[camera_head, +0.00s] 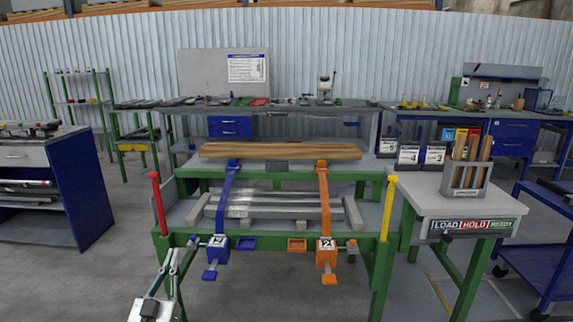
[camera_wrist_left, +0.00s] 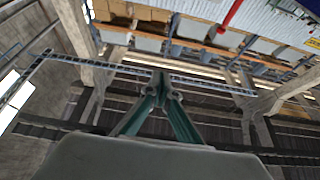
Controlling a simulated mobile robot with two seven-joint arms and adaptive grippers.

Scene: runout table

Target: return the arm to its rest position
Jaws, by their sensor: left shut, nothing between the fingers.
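My left gripper (camera_head: 172,254) is low in the head view, left of centre, in front of the left front leg of the green runout table (camera_head: 375,250). Its fingers point up in the picture, shut and empty. In the left wrist view the two green fingers of the left gripper (camera_wrist_left: 162,82) meet at their tips with nothing between them. That view looks up past them to roof beams and high shelves. Only the end of my left arm shows. My right gripper is in neither view.
The table carries metal bars (camera_head: 270,210) under a blue strap (camera_head: 225,200) and an orange strap (camera_head: 323,200). A red post (camera_head: 158,203) and a yellow post (camera_head: 387,208) rise at its front corners. A blue cabinet (camera_head: 90,190) stands left, with open floor (camera_head: 75,285) before it.

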